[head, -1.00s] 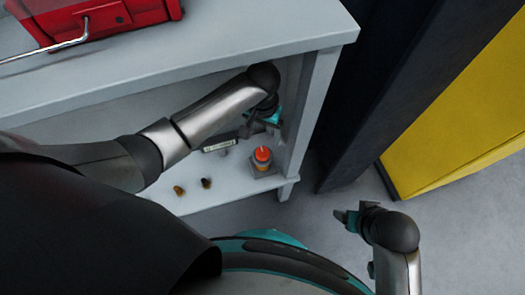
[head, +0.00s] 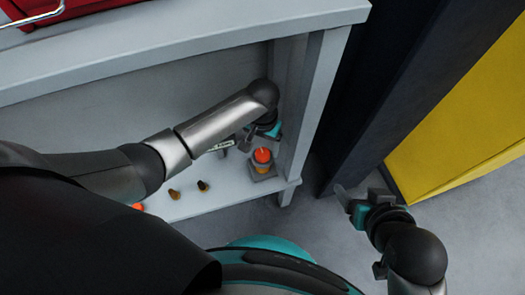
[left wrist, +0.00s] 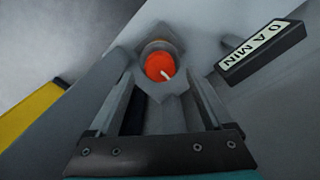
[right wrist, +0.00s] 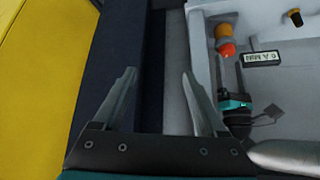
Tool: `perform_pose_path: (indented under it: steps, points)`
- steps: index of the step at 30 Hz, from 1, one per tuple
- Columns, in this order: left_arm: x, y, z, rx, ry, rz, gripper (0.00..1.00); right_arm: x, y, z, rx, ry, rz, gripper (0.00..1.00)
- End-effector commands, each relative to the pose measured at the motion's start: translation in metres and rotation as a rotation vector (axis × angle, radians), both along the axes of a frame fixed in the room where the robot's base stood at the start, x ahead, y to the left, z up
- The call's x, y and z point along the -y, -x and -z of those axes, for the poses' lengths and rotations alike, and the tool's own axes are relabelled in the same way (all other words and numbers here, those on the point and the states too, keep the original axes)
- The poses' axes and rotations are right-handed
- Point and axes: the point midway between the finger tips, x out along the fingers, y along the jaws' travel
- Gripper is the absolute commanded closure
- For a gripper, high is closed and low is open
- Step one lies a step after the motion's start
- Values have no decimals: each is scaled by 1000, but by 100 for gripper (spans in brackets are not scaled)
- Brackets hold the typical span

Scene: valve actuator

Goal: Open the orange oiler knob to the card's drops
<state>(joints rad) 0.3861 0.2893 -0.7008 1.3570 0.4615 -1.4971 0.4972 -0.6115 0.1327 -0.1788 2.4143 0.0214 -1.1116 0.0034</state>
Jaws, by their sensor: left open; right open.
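The orange oiler knob (head: 262,155) tops a small fitting near the right end of the lower shelf. In the left wrist view the knob (left wrist: 158,66) carries a white pointer mark. My left gripper (head: 250,143) is open behind the knob in the head view; in its wrist view the knob shows between and beyond the fingers, with no contact visible. The card (left wrist: 262,50) beside the knob reads "A MIN" after a digit that looks like 0 or 6. It also shows in the right wrist view (right wrist: 262,57). My right gripper (right wrist: 158,72) is open and empty, outside the shelf.
The shelf post (head: 308,105) stands just right of the knob. Small dark and brown fittings (head: 203,186) and another orange knob (head: 137,206) sit to the left. The tabletop (head: 190,45) overhangs the shelf. A yellow cabinet (head: 460,120) stands at right.

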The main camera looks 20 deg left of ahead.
Motion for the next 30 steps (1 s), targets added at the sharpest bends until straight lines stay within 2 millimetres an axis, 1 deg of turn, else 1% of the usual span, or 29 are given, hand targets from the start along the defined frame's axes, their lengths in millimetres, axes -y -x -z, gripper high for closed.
perform_pose_path:
  steps: [1,5,18,24,30]
  points:
    - [0,0,4,0,0,1,16,-4,-2,3,24,-11,-5,26]
    - [0,0,10,0,0,1,16,-13,-9,3,89,-42,-17,26]
    - [0,0,28,0,0,0,16,-40,-23,-2,292,-148,-42,26]
    - [0,0,31,1,0,0,16,-45,-25,-5,339,-172,-44,26]
    - [0,0,32,1,0,0,16,-46,-26,-6,349,-178,-45,26]
